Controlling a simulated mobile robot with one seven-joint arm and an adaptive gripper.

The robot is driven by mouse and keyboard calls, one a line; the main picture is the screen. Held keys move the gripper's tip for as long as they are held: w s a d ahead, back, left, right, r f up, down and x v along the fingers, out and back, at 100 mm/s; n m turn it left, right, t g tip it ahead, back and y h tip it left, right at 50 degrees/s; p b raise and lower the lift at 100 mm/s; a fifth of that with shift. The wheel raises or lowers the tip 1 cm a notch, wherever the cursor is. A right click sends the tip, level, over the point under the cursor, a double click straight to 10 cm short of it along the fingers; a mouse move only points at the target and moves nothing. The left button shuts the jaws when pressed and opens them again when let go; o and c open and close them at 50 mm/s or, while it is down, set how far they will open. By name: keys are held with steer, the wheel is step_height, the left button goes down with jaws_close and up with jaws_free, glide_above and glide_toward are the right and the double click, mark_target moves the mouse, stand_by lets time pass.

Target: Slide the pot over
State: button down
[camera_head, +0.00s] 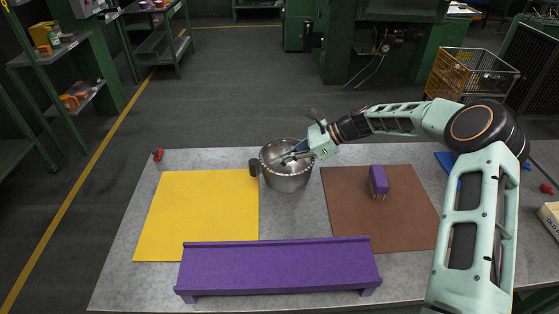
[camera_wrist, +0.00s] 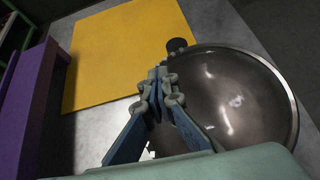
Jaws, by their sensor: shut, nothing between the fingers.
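The pot (camera_head: 287,183) is silvery metal with a dark handle (camera_head: 254,168) on its left side. It stands upright on the grey table between a yellow mat (camera_head: 198,212) and a brown mat (camera_head: 350,225). In the wrist view the pot (camera_wrist: 235,100) fills the right side, its handle (camera_wrist: 177,45) beyond my fingertips. My gripper (camera_head: 288,158) reaches in from the right over the pot's opening. In the wrist view its blue fingers (camera_wrist: 161,78) are together and empty, overlapping the pot's left edge. Whether they touch the pot I cannot tell.
A long purple bench-like rack (camera_head: 280,268) lies along the table's near edge; it also shows in the wrist view (camera_wrist: 28,100). A purple brush-like block (camera_head: 378,181) stands on the brown mat. A small red item (camera_head: 157,155) lies at the far left. The yellow mat is clear.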

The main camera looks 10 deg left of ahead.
steer(key=shift+w+d+f, duration=0.15)
steer(key=shift+d+f, duration=0.05)
steer(key=shift+d, duration=0.25)
steer(key=shift+w+d+f, duration=0.1)
steer(key=shift+d+f, duration=0.05)
steer(key=shift+d, duration=0.25)
